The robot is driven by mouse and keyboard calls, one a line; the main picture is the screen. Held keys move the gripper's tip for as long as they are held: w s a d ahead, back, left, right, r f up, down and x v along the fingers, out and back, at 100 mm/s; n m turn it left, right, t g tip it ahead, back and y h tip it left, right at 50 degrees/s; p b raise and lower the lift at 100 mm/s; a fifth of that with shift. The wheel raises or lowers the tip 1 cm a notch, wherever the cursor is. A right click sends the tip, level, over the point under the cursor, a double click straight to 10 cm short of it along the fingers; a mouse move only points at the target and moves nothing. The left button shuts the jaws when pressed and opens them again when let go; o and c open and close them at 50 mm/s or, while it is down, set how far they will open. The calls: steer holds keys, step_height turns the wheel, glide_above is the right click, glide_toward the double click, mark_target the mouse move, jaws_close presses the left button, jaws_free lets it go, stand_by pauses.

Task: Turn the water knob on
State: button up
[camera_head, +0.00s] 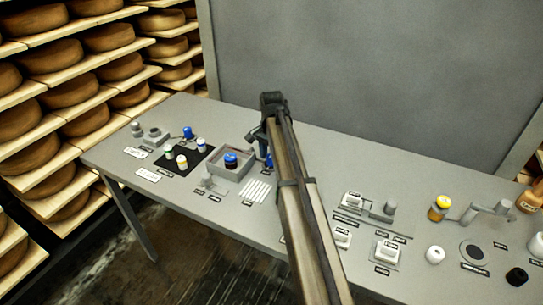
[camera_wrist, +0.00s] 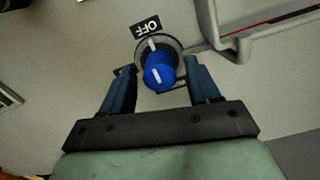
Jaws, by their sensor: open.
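The water knob, a blue round knob with a white line, stands between my fingers in the wrist view (camera_wrist: 158,72). Its white line points toward the OFF label (camera_wrist: 146,26), which reads upside down there. A second label lies partly hidden beside my fingers. My gripper (camera_wrist: 162,80) is open, with one finger on each side of the knob; whether the fingers touch it I cannot tell. In the head view a sliver of the blue knob (camera_head: 268,160) shows beside my gripper (camera_head: 263,140), and my arm covers much of that spot.
A grey tray (camera_head: 212,168) with a blue-capped item stands left of my gripper. A black mat (camera_head: 177,168) with small jars lies further left. White strips (camera_head: 257,191) lie in front. A grey wall panel rises behind.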

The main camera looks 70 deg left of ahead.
steer(key=shift+f, duration=0.15)
steer(key=c, duration=1)
